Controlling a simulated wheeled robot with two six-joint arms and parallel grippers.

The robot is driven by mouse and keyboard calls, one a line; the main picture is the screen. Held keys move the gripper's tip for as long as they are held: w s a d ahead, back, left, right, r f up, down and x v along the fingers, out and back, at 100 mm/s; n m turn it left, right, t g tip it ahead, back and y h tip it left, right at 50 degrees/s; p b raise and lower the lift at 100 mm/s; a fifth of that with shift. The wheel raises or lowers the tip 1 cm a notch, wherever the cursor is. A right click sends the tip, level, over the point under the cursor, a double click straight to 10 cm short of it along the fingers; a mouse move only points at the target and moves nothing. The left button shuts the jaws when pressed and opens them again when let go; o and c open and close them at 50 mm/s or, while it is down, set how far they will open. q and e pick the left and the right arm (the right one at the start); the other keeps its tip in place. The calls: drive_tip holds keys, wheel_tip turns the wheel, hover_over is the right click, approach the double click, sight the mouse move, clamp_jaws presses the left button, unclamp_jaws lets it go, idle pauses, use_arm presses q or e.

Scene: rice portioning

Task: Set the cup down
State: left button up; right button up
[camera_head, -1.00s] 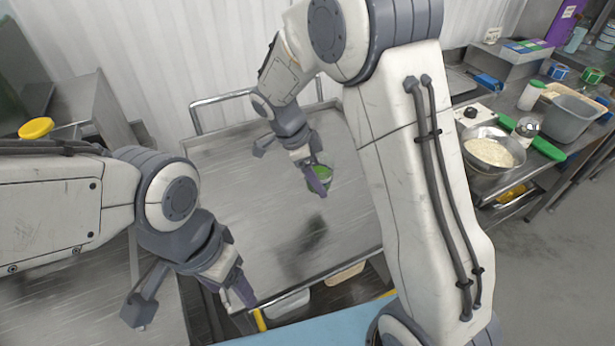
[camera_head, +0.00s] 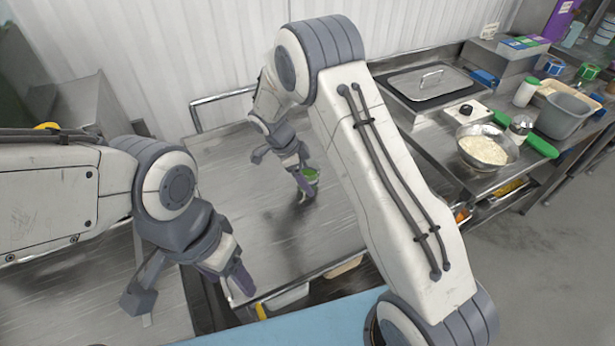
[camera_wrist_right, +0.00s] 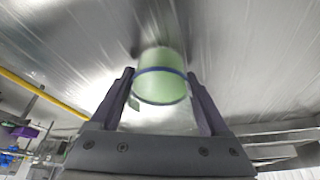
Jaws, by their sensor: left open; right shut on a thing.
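The cup (camera_head: 311,176) is green inside and sits at the tip of my right gripper (camera_head: 304,184), over the metal table (camera_head: 250,215). In the right wrist view the cup (camera_wrist_right: 160,78) is pale green with a blue band, between the two fingers of my right gripper (camera_wrist_right: 160,92), which is shut on it. The cup is close to the metal surface; I cannot tell for sure whether it touches. My left gripper (camera_head: 235,288) is open and empty, near the table's front left corner.
Much of the metal table is clear. A railing (camera_head: 222,97) runs along its back. My right arm blocks the view of its right side.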

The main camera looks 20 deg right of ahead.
drive_tip(key=shift+f, duration=0.2)
drive_tip(key=o, duration=1.5)
drive_tip(key=shift+r, duration=0.1)
